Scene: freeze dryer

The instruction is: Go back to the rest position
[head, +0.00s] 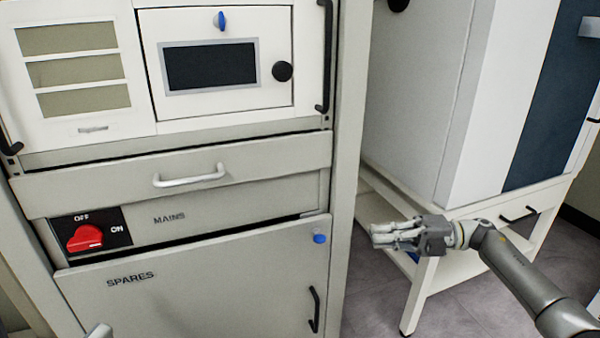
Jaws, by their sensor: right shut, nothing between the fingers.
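My right gripper (382,236) is shut and empty. It is in the air at the right of the cabinet, in front of the white stand, with its fingers pointing left toward the cabinet. My right arm comes in from the lower right. The tall grey cabinet (345,130) fills the left half of the head view. A small grey piece at the bottom left edge may be part of my left arm, but my left gripper does not show.
The cabinet has a red mains switch (85,238), a drawer with a light handle (190,176), a SPARES door (200,290) with a blue knob (320,238), and a dark display (210,66). A white stand (425,290) carries a large white unit (415,90). Grey floor shows between them.

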